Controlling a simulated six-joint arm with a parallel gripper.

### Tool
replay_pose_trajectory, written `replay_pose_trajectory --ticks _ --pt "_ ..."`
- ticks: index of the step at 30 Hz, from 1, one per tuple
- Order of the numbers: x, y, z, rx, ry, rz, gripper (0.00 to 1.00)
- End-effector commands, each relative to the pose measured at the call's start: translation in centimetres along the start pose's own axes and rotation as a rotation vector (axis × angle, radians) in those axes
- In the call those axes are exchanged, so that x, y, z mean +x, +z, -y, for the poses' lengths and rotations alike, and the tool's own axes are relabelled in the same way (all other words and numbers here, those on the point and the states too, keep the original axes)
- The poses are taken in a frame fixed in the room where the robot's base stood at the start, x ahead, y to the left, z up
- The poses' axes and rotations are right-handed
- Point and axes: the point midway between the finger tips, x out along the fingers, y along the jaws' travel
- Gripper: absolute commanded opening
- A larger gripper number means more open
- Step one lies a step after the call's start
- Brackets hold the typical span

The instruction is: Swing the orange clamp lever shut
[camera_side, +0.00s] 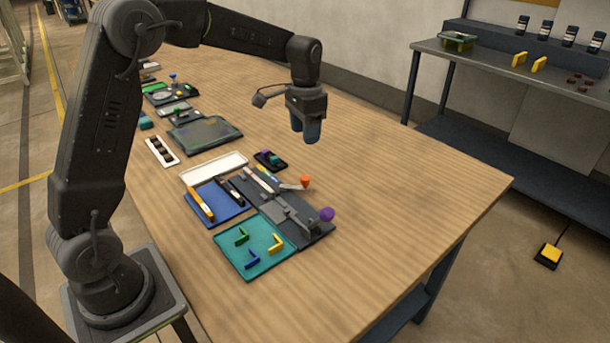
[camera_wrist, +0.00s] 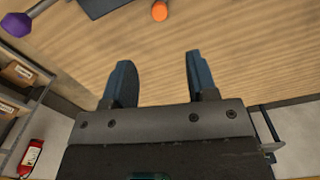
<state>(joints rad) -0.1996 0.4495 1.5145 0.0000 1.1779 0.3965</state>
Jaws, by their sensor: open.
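The orange clamp lever end (camera_side: 305,182) sticks out at the right edge of the dark grey fixture plate (camera_side: 318,232), on a thin light arm. In the wrist view the orange tip (camera_wrist: 160,11) shows at the top edge, ahead of the fingers. A purple knob (camera_side: 327,214) sits at the plate's near right corner and also shows in the wrist view (camera_wrist: 17,25). My gripper (camera_side: 306,132) hangs above the table, beyond the fixture and apart from the lever. In the wrist view its two blue fingers (camera_wrist: 160,80) are spread with only bare table between them.
A teal tray (camera_side: 230,257) with small coloured L-shaped pieces and a blue tray (camera_side: 208,213) lie beside the fixture. A white tray (camera_side: 213,168) and a small dark block holder (camera_side: 270,160) are behind. The table's right side is clear.

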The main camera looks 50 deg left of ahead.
Motion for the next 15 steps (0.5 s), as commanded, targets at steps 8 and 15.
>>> replay_pose_trajectory --ticks 8,15 --pt "5.0 0.1 -0.1 0.000 0.002 0.005 0.53" --pt "9.7 0.1 -0.1 0.000 0.002 0.004 0.53"
